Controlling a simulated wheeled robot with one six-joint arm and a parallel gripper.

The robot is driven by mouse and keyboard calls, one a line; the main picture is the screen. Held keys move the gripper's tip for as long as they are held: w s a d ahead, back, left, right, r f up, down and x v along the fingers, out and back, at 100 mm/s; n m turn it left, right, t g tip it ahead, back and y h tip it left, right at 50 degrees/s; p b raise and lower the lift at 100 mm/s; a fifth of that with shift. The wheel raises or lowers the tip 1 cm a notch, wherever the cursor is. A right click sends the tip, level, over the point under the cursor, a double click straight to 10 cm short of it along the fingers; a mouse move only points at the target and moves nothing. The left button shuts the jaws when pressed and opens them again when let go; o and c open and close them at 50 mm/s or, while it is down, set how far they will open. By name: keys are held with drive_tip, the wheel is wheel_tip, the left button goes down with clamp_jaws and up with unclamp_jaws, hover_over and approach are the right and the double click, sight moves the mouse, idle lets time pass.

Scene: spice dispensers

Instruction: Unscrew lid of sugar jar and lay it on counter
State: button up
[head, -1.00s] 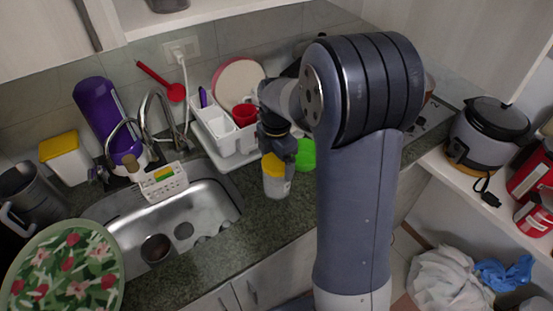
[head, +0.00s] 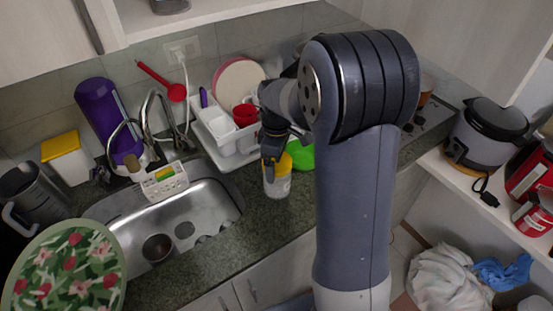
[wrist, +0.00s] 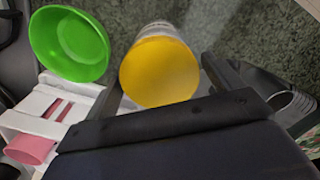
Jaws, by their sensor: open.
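The jar at my gripper is clear to whitish (head: 278,186) with a yellow lid (head: 285,163); I take it as the sugar jar. It stands on the counter right of the sink, with the lid on it. In the wrist view, the round yellow lid (wrist: 160,72) faces the camera and part of the jar body (wrist: 160,29) shows above it. My gripper (head: 270,170) is open at the lid, partly hiding it in the head view. In the wrist view, one finger of my gripper (wrist: 163,88) is on each side of the lid. I cannot tell whether they touch it.
A green bowl (head: 302,155) is close behind the jar, and a white dish rack (head: 222,140) with a red cup (head: 245,115) stands behind. The steel sink (head: 200,195) is to the left. Bare granite counter (head: 262,215) lies in front. A yellow-topped container (head: 68,160) stands far left.

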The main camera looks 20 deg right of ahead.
drive_tip(key=m, duration=1.3)
drive_tip(key=shift+p, duration=0.3)
drive_tip(key=shift+c, duration=0.2)
drive_tip(key=c, duration=0.8)
